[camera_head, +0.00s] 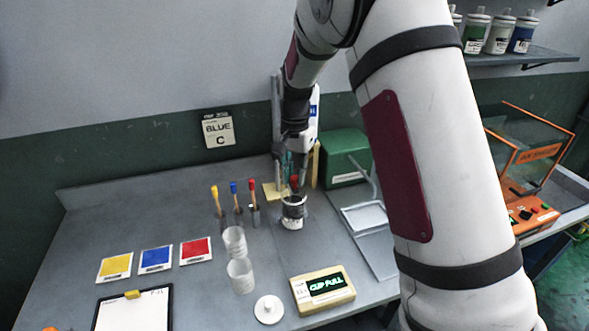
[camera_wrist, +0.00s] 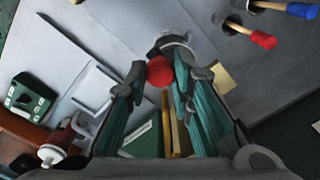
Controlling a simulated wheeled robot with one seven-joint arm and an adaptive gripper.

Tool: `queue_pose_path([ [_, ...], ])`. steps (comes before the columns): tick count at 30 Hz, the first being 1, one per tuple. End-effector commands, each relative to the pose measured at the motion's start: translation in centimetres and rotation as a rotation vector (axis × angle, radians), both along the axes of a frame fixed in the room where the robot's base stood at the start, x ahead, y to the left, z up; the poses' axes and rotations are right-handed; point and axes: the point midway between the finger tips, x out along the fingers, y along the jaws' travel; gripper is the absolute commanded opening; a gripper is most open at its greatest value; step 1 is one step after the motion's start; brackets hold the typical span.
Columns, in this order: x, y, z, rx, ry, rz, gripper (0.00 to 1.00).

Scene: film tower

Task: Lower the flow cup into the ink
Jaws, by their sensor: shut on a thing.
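My gripper (camera_head: 292,178) points down over the ink pot (camera_head: 293,222), a pale jar with a dark metal rim, on the grey bench. In the wrist view, my gripper (camera_wrist: 158,78) is shut on a round red knob (camera_wrist: 160,71), which I take to be the top of the flow cup's handle. The red knob (camera_head: 294,182) also shows in the head view, just above the jar. The flow cup's body is hidden below the knob, so I cannot tell how deep it sits. A curved metal rim shows just beyond the fingertips in the wrist view.
A wooden-framed display (camera_head: 323,289) reads "CUP FULL". Two clear cups (camera_head: 235,241) and red, blue and yellow-tipped tools (camera_head: 234,190) stand left of the jar. A green box (camera_head: 345,157) and metal tray (camera_head: 366,217) lie right. Color cards and a clipboard (camera_head: 135,310) lie front left.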

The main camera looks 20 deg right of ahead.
Motion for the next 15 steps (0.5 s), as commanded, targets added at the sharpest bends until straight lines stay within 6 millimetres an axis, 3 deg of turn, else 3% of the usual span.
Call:
queue_pose_path([
  [6, -0.12, 0.05, -0.54, -0.001, 0.008, 0.001, 0.00],
  [7, -0.12, 0.04, -0.56, -0.001, 0.008, 0.001, 0.28],
  [9, -0.12, 0.05, -0.53, -0.001, 0.008, 0.001, 0.43],
  [15, -0.08, 0.03, -0.37, -0.001, 0.006, 0.001, 0.43],
])
